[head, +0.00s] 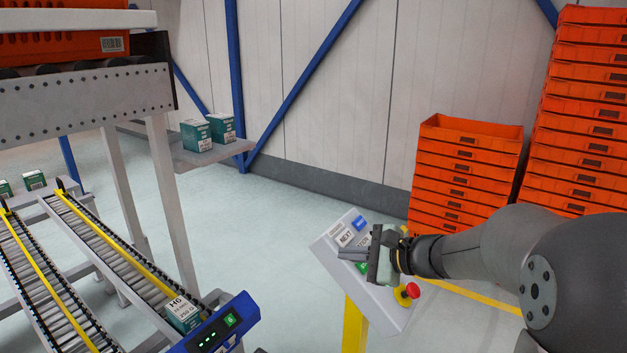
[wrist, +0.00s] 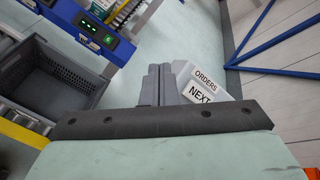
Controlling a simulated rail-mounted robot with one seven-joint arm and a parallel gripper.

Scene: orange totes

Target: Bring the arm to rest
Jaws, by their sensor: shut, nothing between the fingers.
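My gripper (head: 352,254) is in front of the sloped control panel (head: 327,246) in the head view, with its fingers pointing left. In the wrist view the two fingers of my gripper (wrist: 158,84) are together and hold nothing. The panel has a white label, a blue button (head: 359,223), a green button partly hidden by my gripper, and a red stop knob (head: 412,290). In the wrist view the panel (wrist: 186,76) shows labels reading "ORDERS" and "NEXT" beside the fingers. I cannot tell whether the fingers touch the panel.
Stacks of orange totes (head: 461,163) stand by the wall at right. Roller conveyors (head: 117,240) run at left, one carrying a green-white box (head: 183,315). A grey tote (wrist: 62,75) shows in the wrist view. The middle floor is clear.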

